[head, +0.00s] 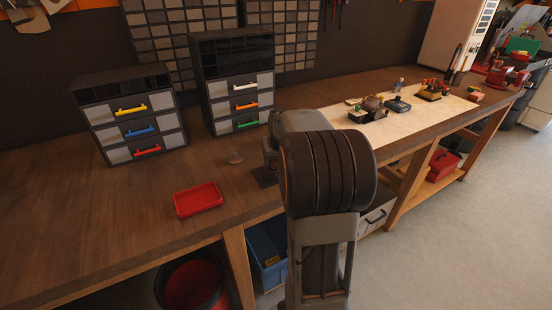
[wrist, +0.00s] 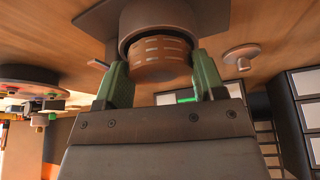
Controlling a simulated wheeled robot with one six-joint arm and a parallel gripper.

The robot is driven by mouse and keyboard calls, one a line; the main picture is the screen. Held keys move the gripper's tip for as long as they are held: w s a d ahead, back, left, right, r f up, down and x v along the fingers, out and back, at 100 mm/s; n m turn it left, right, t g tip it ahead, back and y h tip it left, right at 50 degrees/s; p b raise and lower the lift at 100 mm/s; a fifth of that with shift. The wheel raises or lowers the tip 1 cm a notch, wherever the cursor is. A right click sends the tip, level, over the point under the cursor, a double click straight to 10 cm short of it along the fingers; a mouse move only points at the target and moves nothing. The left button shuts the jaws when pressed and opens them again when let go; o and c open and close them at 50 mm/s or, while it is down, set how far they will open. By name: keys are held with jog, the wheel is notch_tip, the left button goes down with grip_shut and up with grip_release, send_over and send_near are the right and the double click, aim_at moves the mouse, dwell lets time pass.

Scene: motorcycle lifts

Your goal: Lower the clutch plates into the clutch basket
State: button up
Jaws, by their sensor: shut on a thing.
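In the wrist view, the clutch plates (wrist: 160,62) are a coppery-brown ribbed cylinder between the green fingers of my gripper (wrist: 161,75), which is shut on them. The clutch basket (wrist: 158,18) is a dark grey round cup on a dark square base. The plates are at the basket's mouth, and its rim curves around their far end. How deep they sit inside is hidden. In the head view, my arm hides the gripper, the plates and most of the basket. A corner of the dark base (head: 263,178) shows beside the arm.
A small round knob-like piece (wrist: 240,56) stands near the basket. A red tray (head: 198,200) lies at the bench front, and two drawer cabinets (head: 128,115) (head: 232,85) stand behind. A pale mat (head: 375,133) with parts lies to the right.

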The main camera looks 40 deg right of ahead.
jog(key=shift+f, duration=0.2)
jog(key=o, duration=1.2)
jog(key=shift+a, duration=0.1)
jog(key=shift+s+r, duration=0.1)
jog(key=shift+r, duration=0.4)
jog(key=v, duration=1.3)
jog(key=shift+s+a+f, duration=0.1)
